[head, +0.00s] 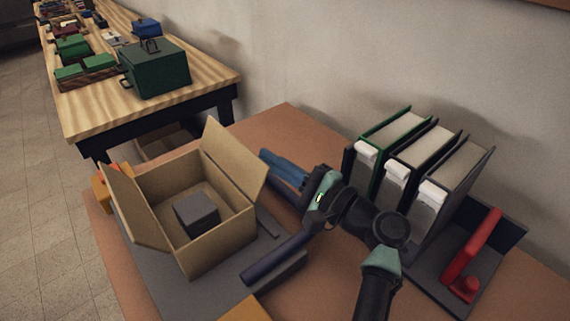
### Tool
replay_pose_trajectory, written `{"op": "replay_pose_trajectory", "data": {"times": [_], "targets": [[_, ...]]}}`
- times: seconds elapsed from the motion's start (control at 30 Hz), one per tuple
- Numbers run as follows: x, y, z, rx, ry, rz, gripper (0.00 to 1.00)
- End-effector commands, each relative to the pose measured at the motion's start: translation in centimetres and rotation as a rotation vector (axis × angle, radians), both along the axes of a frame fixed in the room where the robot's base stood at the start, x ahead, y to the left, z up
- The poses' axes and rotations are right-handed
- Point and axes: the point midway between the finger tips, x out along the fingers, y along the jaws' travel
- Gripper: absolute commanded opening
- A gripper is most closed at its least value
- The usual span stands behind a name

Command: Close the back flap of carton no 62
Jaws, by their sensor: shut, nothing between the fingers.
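An open cardboard carton (225,240) stands on a grey mat at the left of the near table. A dark grey block (197,213) lies inside it. One flap (236,162) stands up along the carton's far right edge, towards the wall. Another flap (133,210) stands raised and leans outward on the left side. No number is readable on the carton. My gripper (304,187) is shut and empty, to the right of the carton and apart from it. Its fingertips are dark and hard to make out against the blue things behind.
Blue objects (281,167) lie behind my gripper; a dark blue roll (274,259) lies in front. Three binders (413,165) and a red-handled tool (474,258) stand right. An orange object (109,188) sits beside the carton. A wooden table (95,112) holds a green box (154,70).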

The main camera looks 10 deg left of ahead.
Motion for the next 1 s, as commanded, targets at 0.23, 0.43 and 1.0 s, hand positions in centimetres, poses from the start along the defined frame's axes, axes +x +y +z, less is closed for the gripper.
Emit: {"op": "replay_pose_trajectory", "data": {"times": [0.23, 0.43, 1.0], "targets": [[1.6, 3.5, 0.4, -0.002, -0.001, 0.002, 0.0], [2.1, 4.3, 0.6, -0.001, -0.001, -0.001, 0.0], [1.9, 4.5, 0.8, -0.027, -0.036, -0.001, 0.0]]}}
